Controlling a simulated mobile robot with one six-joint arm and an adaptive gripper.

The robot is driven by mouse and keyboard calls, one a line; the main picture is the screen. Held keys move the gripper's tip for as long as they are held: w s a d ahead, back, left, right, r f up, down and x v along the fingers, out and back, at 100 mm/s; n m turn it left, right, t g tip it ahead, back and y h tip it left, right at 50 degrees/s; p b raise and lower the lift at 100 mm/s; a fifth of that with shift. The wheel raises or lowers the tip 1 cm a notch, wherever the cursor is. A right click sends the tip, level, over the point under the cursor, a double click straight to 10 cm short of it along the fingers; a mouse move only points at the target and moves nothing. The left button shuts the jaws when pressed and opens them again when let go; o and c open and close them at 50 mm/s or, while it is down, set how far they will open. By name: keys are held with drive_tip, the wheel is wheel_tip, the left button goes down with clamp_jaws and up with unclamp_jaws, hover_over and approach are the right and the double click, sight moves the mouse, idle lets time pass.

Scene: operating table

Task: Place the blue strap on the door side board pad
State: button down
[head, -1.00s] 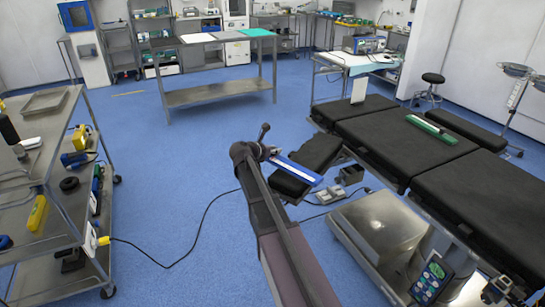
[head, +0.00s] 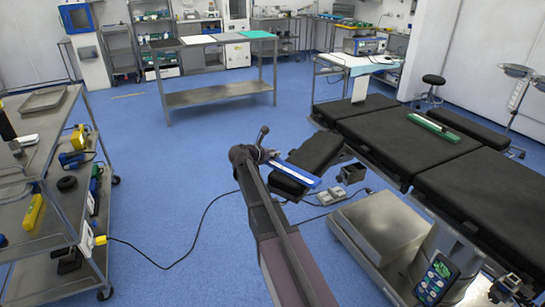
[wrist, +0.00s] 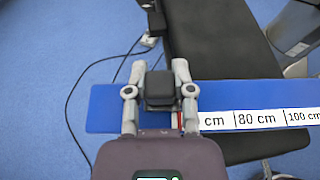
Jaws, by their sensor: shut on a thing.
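The blue strap (head: 297,173) is a long flat strip with a white edge in the head view. In the wrist view the blue strap (wrist: 106,108) runs left to right, with a white centimetre scale on its right part. My gripper (wrist: 159,72) is shut on it near its left end, with a dark block between the fingers. The strap crosses over a black board pad (head: 318,150) beside the table; this pad also shows in the wrist view (wrist: 215,40). I cannot tell whether they touch. Another board pad (head: 468,130) lies at the table's far side.
The black operating table (head: 385,138) stands to the right, with a green and white strip (head: 433,128) on it. A steel cart (head: 55,150) with tools stands at the left. A foot pedal (head: 330,196) and cables lie on the blue floor.

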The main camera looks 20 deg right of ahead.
drive_tip(key=shift+c, duration=1.3)
unclamp_jaws()
drive_tip(key=shift+a, duration=0.1)
drive_tip(key=p+v, duration=0.4)
drive_tip(key=v, duration=0.8)
drive_tip(key=shift+p, duration=0.35)
